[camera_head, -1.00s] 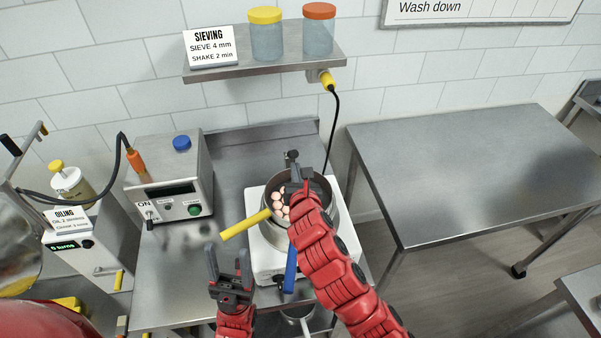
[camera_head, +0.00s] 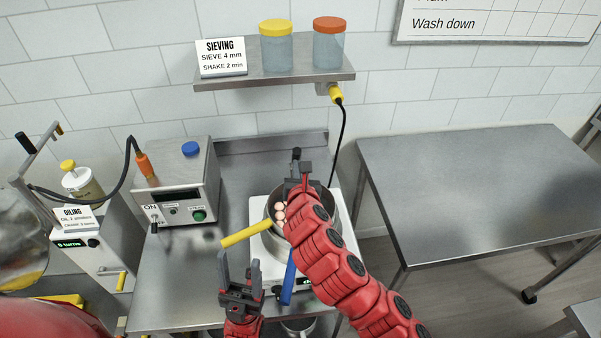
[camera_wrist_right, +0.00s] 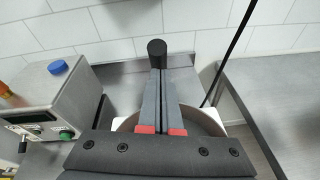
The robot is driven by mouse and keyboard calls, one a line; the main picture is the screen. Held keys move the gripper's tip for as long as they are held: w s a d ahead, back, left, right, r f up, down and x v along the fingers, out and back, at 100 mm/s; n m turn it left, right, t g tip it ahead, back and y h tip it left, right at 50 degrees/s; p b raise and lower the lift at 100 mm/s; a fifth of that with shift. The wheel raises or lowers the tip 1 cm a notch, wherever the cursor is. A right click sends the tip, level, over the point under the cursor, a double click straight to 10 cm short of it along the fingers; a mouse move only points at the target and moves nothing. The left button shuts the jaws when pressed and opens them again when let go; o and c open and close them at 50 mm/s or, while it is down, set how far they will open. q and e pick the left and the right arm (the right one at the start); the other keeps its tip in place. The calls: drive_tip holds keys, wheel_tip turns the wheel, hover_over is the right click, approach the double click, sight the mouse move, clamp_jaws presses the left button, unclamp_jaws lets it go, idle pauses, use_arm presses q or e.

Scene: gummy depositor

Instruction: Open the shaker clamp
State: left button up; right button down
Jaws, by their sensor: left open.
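The shaker is a white base (camera_head: 325,250) carrying a round steel pan (camera_head: 331,222) with several pinkish balls, partly hidden by my right arm. The clamp lever ends in a black knob (camera_wrist_right: 156,47), which also shows above the pan in the head view (camera_head: 296,153). My right gripper (camera_wrist_right: 160,90) has its fingers nearly together, with the knob just at their tips; it appears shut on the lever, whose lower part is hidden. My left gripper (camera_head: 240,275) is open and empty, left of the shaker, with its fingers pointing up.
A yellow handle (camera_head: 246,234) and a blue handle (camera_head: 289,278) stick out from the shaker. A control box (camera_head: 180,185) stands to the left. A shelf (camera_head: 275,77) with two jars hangs above. The steel table (camera_head: 480,190) at right is clear.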

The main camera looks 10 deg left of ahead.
drive_tip(key=shift+w+a+r, duration=0.25)
drive_tip(key=shift+w+r, duration=0.2)
drive_tip(key=shift+r, duration=0.15)
drive_tip(key=shift+w+a+r+p, duration=0.2)
drive_tip(key=shift+w+r+p, duration=0.2)
drive_tip(key=shift+w, duration=0.15)
